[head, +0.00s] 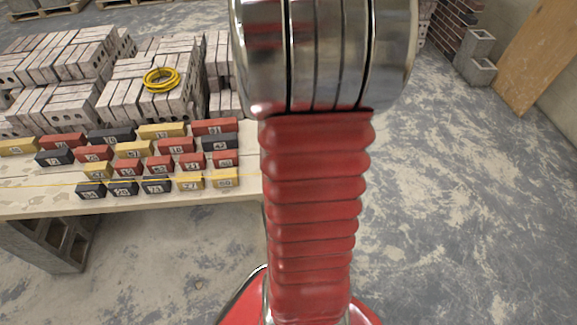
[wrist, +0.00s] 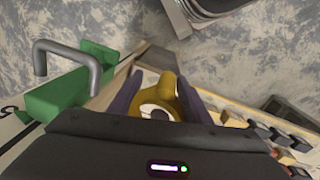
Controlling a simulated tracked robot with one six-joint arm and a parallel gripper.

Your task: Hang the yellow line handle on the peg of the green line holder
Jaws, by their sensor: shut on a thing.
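The green line holder (wrist: 70,90) shows at the left of the wrist view, with a grey bent metal peg (wrist: 66,50) standing from it. My gripper (wrist: 160,84) is shut on the yellow line handle (wrist: 167,85), which has a rounded body with a pale round part near its base. The handle is to the right of the holder, apart from the peg. In the head view my arm covers the middle, and the gripper, handle and holder do not show.
A table (head: 40,205) carries rows of numbered red, yellow and dark blocks (head: 128,150). A thin yellow line (head: 50,185) runs across its front. Behind are stacked bricks with a yellow coil (head: 161,80) on top. The floor (head: 450,200) at right is clear.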

